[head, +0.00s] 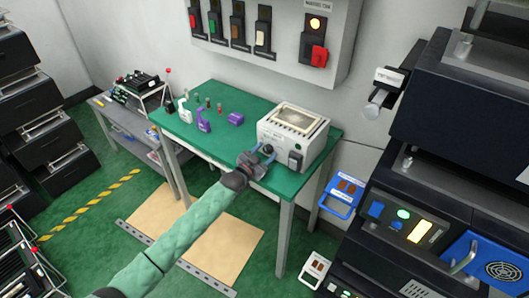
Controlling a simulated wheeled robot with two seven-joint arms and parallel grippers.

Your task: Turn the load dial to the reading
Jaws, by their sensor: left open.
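A white instrument box (315,137) with a pale meter window (297,118) on top stands on the green table. A small dark round knob (268,149), which looks like the load dial, is on its front face at the left. My left gripper (263,154) is open right in front of this knob, with a finger to either side of the view of it. I cannot tell whether the fingers touch the knob. The reading is too small to make out. My right gripper is not in view.
The green table (220,148) holds purple parts (204,121) and small vials left of the box. A dark switch (295,160) is on the box front, right of the knob. A wall panel (282,50) with levers hangs behind. Black machines (440,190) stand at right.

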